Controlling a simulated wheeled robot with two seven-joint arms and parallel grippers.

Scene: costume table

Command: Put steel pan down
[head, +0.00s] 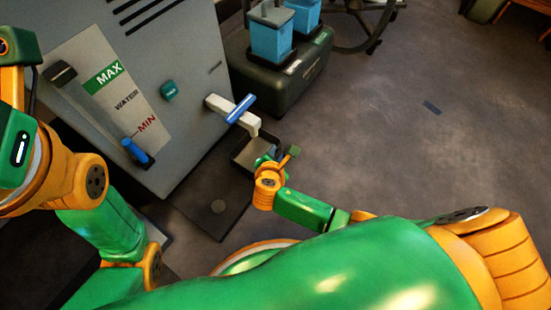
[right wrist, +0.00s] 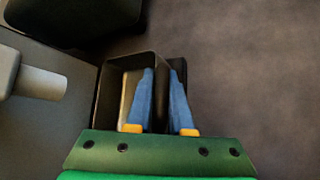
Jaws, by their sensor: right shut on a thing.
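The steel pan (head: 243,167) is a dark, open, square-sided container below the white spout of the grey machine. It looks roughly level. My right gripper (head: 269,160) is at its near right side. In the right wrist view, the blue fingers of my right gripper (right wrist: 161,88) are shut on one wall of the pan (right wrist: 109,92), one finger inside and one outside. Whether the pan's bottom touches the dark platform beneath it is hidden. My left arm shows at the left edge, but its gripper is out of sight.
The grey machine (head: 185,70) has a white tap (head: 222,104) with a blue handle just above the pan. Its dark base platform (head: 205,195) extends toward me. A dark green case (head: 290,80) with blue containers stands behind. Open grey floor (head: 400,130) lies to the right.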

